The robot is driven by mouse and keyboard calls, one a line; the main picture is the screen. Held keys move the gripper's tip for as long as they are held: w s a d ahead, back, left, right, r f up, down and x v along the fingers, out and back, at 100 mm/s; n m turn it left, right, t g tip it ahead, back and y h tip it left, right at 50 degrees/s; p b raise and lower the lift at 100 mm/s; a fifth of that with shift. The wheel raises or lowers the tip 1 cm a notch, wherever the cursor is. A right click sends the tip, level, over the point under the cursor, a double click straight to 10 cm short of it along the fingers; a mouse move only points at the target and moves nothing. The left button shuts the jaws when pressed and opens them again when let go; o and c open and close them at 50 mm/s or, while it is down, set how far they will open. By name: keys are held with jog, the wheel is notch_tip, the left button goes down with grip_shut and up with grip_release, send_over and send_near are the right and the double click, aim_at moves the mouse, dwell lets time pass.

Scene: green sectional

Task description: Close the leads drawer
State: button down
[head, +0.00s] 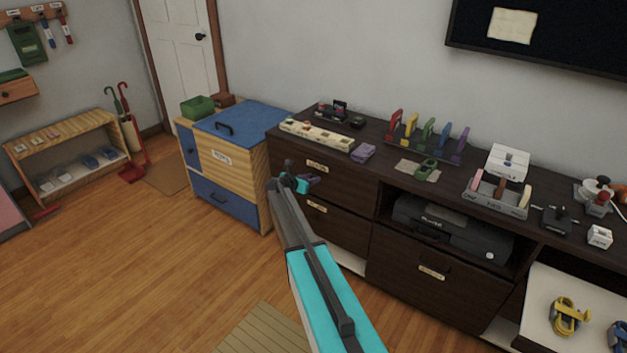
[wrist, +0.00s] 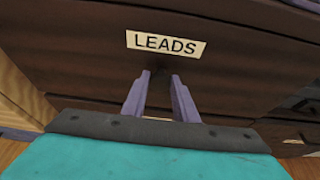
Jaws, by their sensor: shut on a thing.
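The leads drawer is a dark brown front with a cream LEADS label (wrist: 166,43), filling much of the wrist view. In the head view its front (head: 345,184) is the upper left one of the dark cabinet. It looks about level with the cabinet, but I cannot tell whether a small gap stays. My gripper (head: 302,183) is at this front, just below the label. In the wrist view its two purple fingers (wrist: 160,97) point at the front below LEADS. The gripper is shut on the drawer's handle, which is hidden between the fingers.
A blue and wood toy chest (head: 232,165) stands close left of the cabinet. Small items, including a purple one (head: 363,152), stand on the cabinet top. At lower right, a pale open surface (head: 540,285) bearing coiled cables (head: 568,315) juts out.

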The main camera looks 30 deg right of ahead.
jog(key=shift+d+r, duration=0.25)
jog(key=shift+d, duration=0.25)
jog(key=c, duration=1.4)
grip_release()
jog(key=shift+c, duration=0.2)
jog(key=shift+w+a+f, duration=0.15)
jog(key=shift+a+f, duration=0.05)
jog(key=shift+a, duration=0.05)
jog(key=shift+a, duration=0.1)
jog(key=v, duration=1.3)
jog(key=shift+a+b, duration=0.25)
jog(key=shift+b, duration=0.05)
jog(key=shift+r, duration=0.1)
